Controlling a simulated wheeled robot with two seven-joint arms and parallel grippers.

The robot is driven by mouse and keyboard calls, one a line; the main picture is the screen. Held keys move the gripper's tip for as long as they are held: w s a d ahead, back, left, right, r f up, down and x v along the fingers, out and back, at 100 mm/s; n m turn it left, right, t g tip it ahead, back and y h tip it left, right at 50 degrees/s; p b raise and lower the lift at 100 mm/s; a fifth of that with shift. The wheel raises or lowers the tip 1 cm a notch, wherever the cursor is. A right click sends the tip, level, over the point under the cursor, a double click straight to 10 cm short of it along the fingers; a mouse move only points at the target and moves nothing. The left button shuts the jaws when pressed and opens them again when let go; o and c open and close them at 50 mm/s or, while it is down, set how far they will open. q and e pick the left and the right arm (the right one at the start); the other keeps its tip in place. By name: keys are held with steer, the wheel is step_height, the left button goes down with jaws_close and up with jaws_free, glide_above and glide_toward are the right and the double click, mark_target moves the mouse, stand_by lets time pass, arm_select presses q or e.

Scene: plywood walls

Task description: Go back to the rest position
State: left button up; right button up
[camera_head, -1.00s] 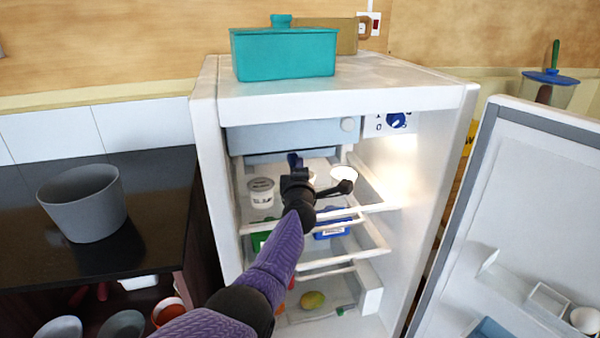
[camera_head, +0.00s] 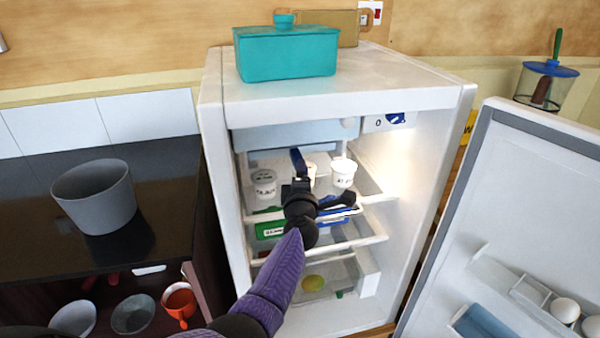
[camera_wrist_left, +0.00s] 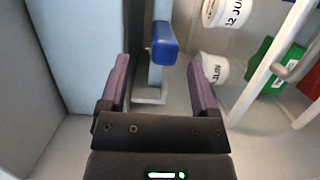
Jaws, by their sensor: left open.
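My left arm reaches from the bottom left into the open white fridge (camera_head: 222,170). Its black gripper (camera_head: 299,188) is in front of the upper shelf. In the left wrist view the two purple-sided fingers (camera_wrist_left: 160,88) are apart. A blue, handle-like piece (camera_wrist_left: 164,45) shows ahead, between the fingers in the picture; I cannot tell if they touch it. It also shows just above the gripper in the head view (camera_head: 298,160). Nothing is clearly held. My right gripper is not in view.
White labelled cups (camera_head: 264,184) (camera_head: 343,173) stand close on the upper shelf, with green (camera_head: 268,230) and blue packs below. The open door (camera_head: 500,210) is at the right. A grey bin (camera_head: 95,197) stands on the black counter; a teal pot (camera_head: 286,53) sits on the fridge.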

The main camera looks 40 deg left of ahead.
arm_select(q)
steer(key=s+d+f+m+g+h, duration=0.25)
steer(key=s+d+f+m, duration=0.35)
steer(key=f, duration=0.4)
steer(key=s+d+f+m+g+h+p, duration=0.1)
steer(key=s+d+f+m+h, duration=0.4)
steer(key=s+f, duration=0.35)
steer(key=s+d+f+m+g+h, duration=0.25)
steer(key=s+d+f+m, duration=0.25)
steer(key=s+f+m, duration=0.45)
steer(key=s+d+f+m+g, duration=0.1)
steer(key=s+f+m+g, duration=0.2)
steer(key=s, duration=1)
steer(key=s+f+m+g, duration=0.4)
steer(key=s+f, duration=0.3)
steer(key=s, duration=0.6)
steer(key=shift+s+d+f+g, duration=0.25)
steer(key=shift+s+d+g, duration=0.15)
steer(key=shift+g, duration=0.1)
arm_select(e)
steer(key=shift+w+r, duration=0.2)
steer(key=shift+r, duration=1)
arm_select(q)
steer(key=shift+w, duration=0.15)
